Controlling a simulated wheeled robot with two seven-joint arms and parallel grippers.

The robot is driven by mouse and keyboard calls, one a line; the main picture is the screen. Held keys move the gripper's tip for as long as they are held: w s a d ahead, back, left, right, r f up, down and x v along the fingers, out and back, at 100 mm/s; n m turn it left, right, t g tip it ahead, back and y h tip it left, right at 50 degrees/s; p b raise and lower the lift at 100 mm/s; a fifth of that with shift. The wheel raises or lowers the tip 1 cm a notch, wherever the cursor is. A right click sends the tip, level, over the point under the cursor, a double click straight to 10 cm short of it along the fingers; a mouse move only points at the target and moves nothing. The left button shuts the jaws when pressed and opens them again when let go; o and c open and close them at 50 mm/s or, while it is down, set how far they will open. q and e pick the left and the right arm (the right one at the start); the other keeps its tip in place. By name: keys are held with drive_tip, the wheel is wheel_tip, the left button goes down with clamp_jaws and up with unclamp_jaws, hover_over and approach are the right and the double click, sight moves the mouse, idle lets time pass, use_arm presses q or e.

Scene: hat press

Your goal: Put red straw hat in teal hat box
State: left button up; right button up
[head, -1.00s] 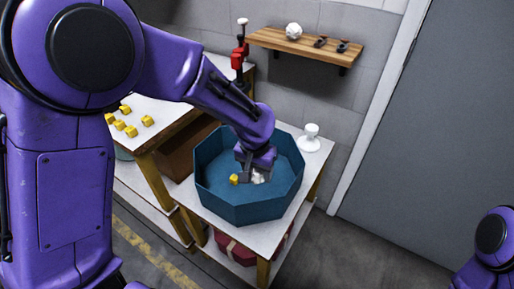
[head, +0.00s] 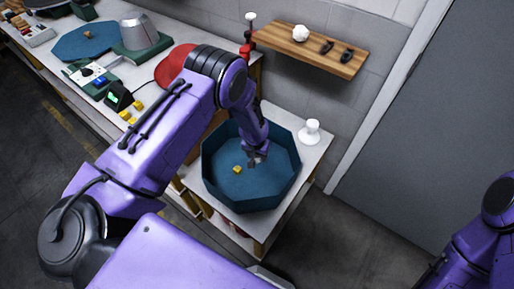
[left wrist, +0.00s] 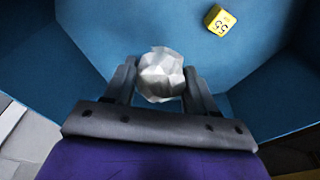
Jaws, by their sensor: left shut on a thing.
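The teal hat box (head: 224,194) is an open octagonal box on a small white-topped table. My left gripper (head: 257,160) is inside it. In the left wrist view the gripper (left wrist: 160,85) is shut on a crumpled white paper ball (left wrist: 161,74). A yellow cube (head: 237,170) marked 55 lies on the box floor, apart from the fingers; it also shows in the left wrist view (left wrist: 219,19). The red straw hat (head: 174,66) lies on the long workbench, partly hidden behind my left arm. My right gripper is out of view.
The workbench (head: 62,65) holds a teal octagonal piece (head: 86,41), a grey hat form (head: 138,31) and several yellow cubes. A white stand (head: 310,131) is beside the box. A wooden shelf (head: 312,47) with a white ball and dark items hangs on the wall behind.

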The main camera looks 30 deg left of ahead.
use_arm(q)
drive_tip(key=shift+f+b, duration=1.65)
drive_tip(key=shift+f, duration=0.55)
drive_tip(key=shift+f+b, duration=0.65)
drive_tip(key=shift+f, duration=0.1)
drive_tip(key=o, duration=1.1)
drive_tip(key=shift+o, duration=0.2)
drive_tip(key=shift+r, duration=0.15)
drive_tip(key=r, duration=0.3)
drive_tip(key=s+r, duration=0.1)
drive_tip(key=r, duration=0.3)
drive_tip(key=r+b, duration=0.1)
drive_tip(key=r, duration=0.2)
drive_tip(key=shift+s+d+r, duration=0.1)
drive_tip(key=shift+s+r, duration=0.05)
drive_tip(key=shift+s, duration=0.15)
